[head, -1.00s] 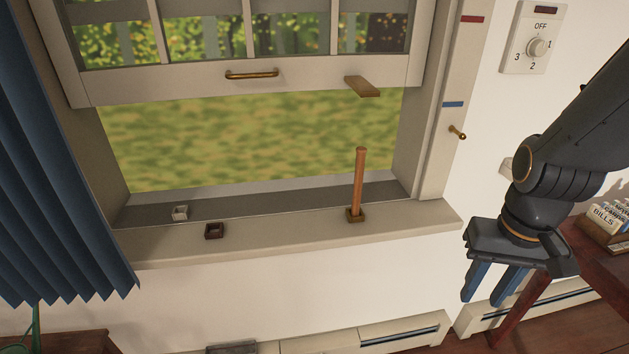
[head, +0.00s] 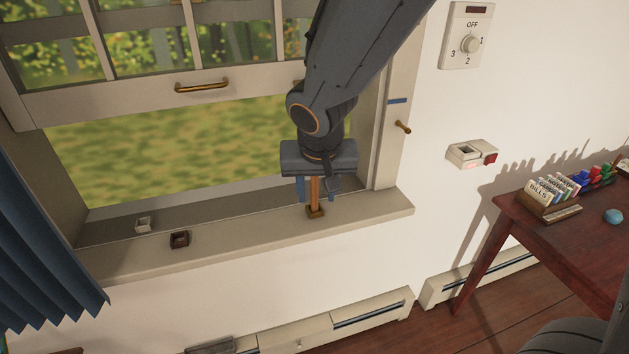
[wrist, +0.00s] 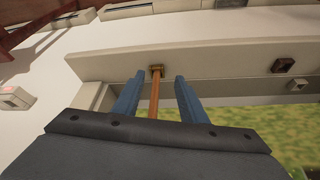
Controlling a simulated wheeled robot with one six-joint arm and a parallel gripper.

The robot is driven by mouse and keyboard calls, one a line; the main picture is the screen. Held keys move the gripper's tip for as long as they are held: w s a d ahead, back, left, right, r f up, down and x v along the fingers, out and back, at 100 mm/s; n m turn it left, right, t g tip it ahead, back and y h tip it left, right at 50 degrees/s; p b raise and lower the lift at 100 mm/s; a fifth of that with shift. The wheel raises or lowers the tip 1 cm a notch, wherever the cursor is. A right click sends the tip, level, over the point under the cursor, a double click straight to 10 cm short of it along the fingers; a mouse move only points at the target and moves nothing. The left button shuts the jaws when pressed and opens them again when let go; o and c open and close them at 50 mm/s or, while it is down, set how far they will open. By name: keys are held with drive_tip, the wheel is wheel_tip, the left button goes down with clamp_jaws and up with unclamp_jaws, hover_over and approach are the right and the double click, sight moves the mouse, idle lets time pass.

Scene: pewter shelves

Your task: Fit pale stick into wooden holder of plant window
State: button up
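A light brown wooden stick (head: 315,191) stands upright in a tan square holder (head: 316,212) at the right end of the window sill. My gripper (head: 317,197) is open and points down over the stick, with one blue finger on each side. In the wrist view the stick (wrist: 154,98) runs between the open fingers (wrist: 160,78), with gaps on both sides. The stick's upper part is hidden by my gripper. A dark brown square holder (head: 180,240) and a whitish one (head: 143,224) sit empty at the left of the sill.
The raised window sash (head: 150,97) has a brass handle (head: 202,86). A blue curtain (head: 45,270) hangs at the left. A brass peg (head: 402,127) is on the right frame. The sill (head: 245,228) is clear between the holders. A red-brown desk (head: 520,223) stands right.

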drive_tip(key=p, duration=0.5)
hover_over(315, 184)
drive_tip(key=shift+w+f, duration=0.55)
drive_tip(key=shift+f, duration=0.05)
clamp_jaws()
